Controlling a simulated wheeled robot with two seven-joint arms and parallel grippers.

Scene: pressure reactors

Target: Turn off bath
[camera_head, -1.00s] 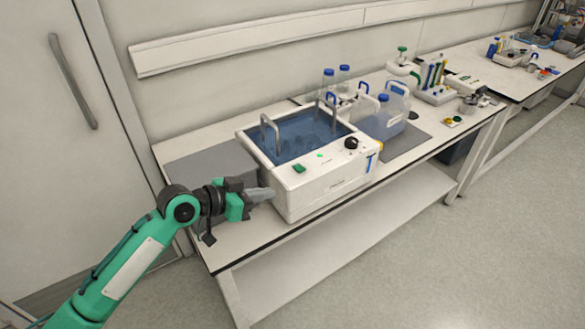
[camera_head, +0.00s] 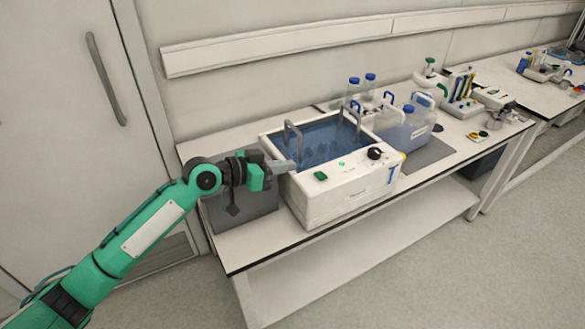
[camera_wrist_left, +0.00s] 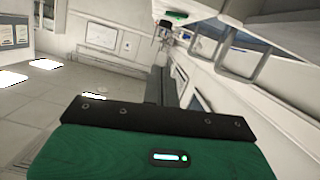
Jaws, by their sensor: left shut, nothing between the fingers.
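The bath (camera_head: 335,197) is a white box with an open tank of blue water on the bench. Its sloping front panel carries a green switch (camera_head: 321,176), a small lit green light (camera_head: 341,164) and a black knob (camera_head: 375,153). My left gripper (camera_head: 294,165) is shut and empty. Its tips appear at the bath's left rim, to the left of and above the green switch; I cannot tell whether they touch. In the left wrist view the gripper's green body fills the bottom, and the bath's grey handles (camera_wrist_left: 240,62) appear upper right. My right gripper is not in view.
Two grey handles (camera_head: 293,140) rise from the tank. A plastic jug (camera_head: 412,128) with bluish liquid and blue-capped bottles (camera_head: 353,90) stand beyond the bath. A grey mat (camera_head: 240,207) lies left of it. The white bench's front edge (camera_head: 300,242) is clear.

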